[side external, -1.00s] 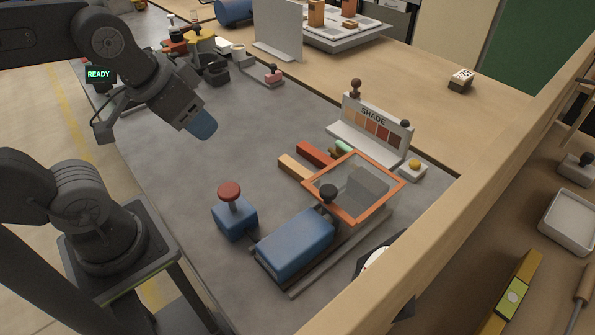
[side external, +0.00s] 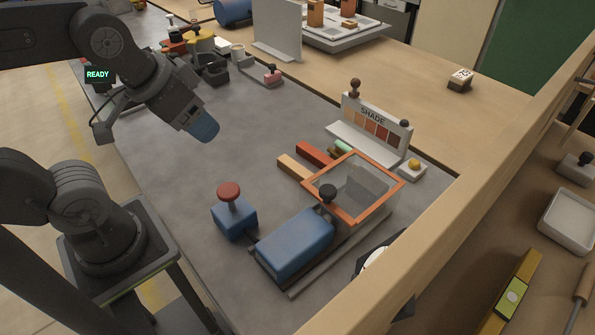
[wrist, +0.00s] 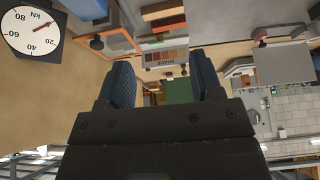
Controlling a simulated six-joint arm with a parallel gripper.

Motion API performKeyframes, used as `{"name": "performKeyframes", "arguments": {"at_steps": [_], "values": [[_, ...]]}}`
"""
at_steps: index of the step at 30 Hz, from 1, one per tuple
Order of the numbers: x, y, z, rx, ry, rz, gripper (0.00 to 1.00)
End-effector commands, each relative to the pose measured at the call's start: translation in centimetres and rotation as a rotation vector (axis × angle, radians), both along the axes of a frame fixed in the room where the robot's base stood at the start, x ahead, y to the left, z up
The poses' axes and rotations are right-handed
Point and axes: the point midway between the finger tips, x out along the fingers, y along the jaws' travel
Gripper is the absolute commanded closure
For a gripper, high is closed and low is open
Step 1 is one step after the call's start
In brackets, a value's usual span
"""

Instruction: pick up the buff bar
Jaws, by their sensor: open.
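The buff bar (side external: 293,168) lies on the grey bench top in the side view, beside a red bar (side external: 315,153). Its right end meets the orange-framed clear box (side external: 352,218), and I cannot tell how far it extends under or behind the frame. My gripper (side external: 203,128) is raised above the bench, left of the bar and well apart from it. In the wrist view my gripper (wrist: 162,78) shows two blue fingers spread apart with nothing between them.
A blue block with a red knob (side external: 231,215) and a larger blue block (side external: 295,245) stand in front of the bars. A SHADE board (side external: 375,127) stands behind. A yellow button box (side external: 413,168) is to the right. The bench left of the bars is clear.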

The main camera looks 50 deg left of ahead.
Motion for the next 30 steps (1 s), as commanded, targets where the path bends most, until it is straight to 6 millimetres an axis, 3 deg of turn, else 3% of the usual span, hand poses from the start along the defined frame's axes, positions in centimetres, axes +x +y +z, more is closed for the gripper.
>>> {"name": "performKeyframes", "arguments": {"at_steps": [5,14,22,30], "values": [[1.4,0.0,0.2,0.044,0.037,-0.089,0.40],[9.4,-0.3,-0.9,0.241,0.216,-0.613,0.40],[17.0,-0.7,-5.6,0.344,0.347,-1.145,0.40],[20.4,-1.0,-9.5,0.369,0.391,-1.451,0.40]]}}
